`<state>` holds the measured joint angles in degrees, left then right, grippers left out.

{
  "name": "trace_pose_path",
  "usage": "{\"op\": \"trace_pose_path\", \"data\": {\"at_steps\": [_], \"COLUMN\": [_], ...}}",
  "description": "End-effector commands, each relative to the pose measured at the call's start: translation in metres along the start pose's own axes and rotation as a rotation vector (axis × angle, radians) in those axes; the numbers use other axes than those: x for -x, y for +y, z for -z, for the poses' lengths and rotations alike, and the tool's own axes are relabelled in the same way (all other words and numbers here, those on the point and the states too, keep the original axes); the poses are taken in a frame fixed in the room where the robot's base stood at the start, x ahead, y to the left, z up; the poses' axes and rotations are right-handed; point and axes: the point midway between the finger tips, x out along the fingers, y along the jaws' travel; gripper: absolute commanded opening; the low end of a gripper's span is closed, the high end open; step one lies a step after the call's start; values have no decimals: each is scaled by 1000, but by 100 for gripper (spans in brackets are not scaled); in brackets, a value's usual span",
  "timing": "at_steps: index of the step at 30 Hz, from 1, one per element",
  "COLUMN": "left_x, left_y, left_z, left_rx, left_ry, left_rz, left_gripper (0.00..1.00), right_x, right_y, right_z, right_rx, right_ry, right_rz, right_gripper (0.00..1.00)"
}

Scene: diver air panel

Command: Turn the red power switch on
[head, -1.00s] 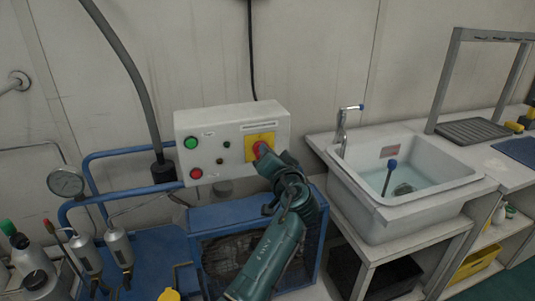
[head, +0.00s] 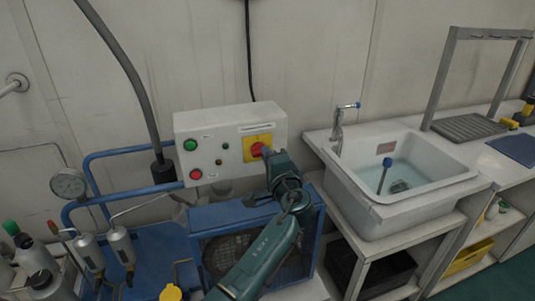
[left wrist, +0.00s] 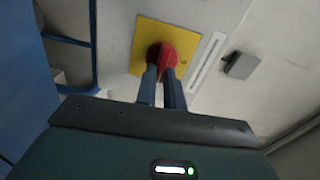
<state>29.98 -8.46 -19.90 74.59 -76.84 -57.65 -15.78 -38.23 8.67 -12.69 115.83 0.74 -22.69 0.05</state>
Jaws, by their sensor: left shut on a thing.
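The red power switch (head: 257,149) is a red knob on a yellow square plate (head: 250,141), on the right part of the white control box (head: 208,122). My left gripper (head: 266,152) is at the knob, its arm reaching up from below. In the left wrist view the red switch (left wrist: 161,57) sits between the two finger tips of the left gripper (left wrist: 162,72), which are shut on it. The yellow plate (left wrist: 146,36) shows around the knob there. The knob's exact angle is partly hidden by the fingers. My right gripper is not in view.
The box also carries a green button (head: 190,145), a red button (head: 196,174) and small lamps. Below stands a blue compressor frame (head: 238,214). A pressure gauge (head: 68,184) and bottles are at left. A white sink (head: 400,211) is close on the right.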

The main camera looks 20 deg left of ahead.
Motion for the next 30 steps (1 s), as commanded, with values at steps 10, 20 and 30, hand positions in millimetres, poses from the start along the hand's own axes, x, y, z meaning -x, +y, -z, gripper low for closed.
{"op": "trace_pose_path", "data": {"at_steps": [10,20,30], "left_x": [0,0,0], "left_y": [-2,-2,0], "left_z": [1,1,1], "left_rx": [-62,-64,-63], "left_ry": [4,4,2], "left_rz": [6,6,2], "left_gripper": [0,0,32], "right_x": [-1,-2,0], "right_y": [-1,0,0], "right_z": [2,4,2], "right_rx": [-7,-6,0], "right_ry": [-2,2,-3], "right_rz": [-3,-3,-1], "right_gripper": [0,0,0]}}
